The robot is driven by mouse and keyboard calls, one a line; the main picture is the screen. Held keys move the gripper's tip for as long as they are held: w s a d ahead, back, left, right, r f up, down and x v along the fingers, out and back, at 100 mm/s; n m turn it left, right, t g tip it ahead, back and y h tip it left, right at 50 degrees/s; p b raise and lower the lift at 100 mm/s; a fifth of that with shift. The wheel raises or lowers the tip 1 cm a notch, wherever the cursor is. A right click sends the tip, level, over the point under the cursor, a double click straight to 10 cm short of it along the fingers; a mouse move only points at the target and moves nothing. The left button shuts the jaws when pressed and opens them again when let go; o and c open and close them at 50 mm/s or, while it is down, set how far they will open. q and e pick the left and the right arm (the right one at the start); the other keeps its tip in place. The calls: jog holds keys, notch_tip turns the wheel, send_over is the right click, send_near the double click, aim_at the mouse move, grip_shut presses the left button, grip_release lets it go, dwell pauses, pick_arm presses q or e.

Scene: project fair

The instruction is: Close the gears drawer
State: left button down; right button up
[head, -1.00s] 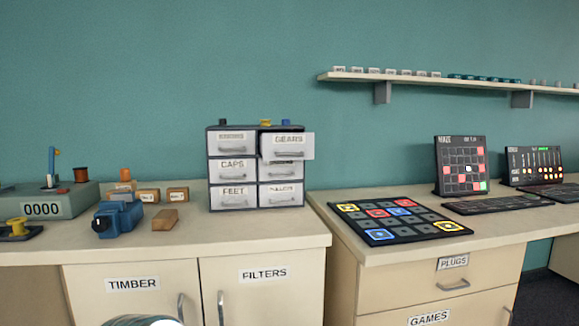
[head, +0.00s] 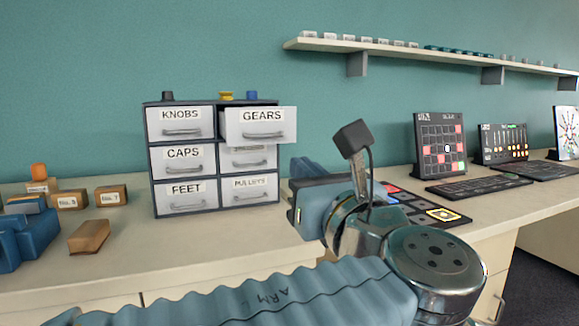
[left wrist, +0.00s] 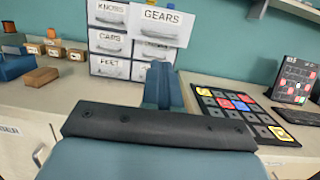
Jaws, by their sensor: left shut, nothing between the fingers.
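The gears drawer (head: 259,127) is the top right drawer of a small grey drawer unit (head: 148,160). It sticks out past the other fronts and hides part of the drawer below. It also shows in the left wrist view (left wrist: 160,27). My left gripper (head: 302,166) is in front of the unit, to the right of the drawer front and lower, apart from it. Its fingers (left wrist: 160,82) are shut and empty, pointing towards the unit in the left wrist view. My right gripper is in neither view.
Knobs (head: 180,123), caps, feet and pulleys drawers look shut. Small wooden blocks (head: 89,236) and a blue device (head: 30,240) lie left on the counter. A dark tile board (left wrist: 225,108) lies right of the unit. A shelf (head: 330,46) hangs above right.

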aim_at(268, 136)
pick_arm(q)
jog(key=p+x, duration=0.1)
jog(key=x, duration=1.2)
jog(key=shift+f, duration=0.15)
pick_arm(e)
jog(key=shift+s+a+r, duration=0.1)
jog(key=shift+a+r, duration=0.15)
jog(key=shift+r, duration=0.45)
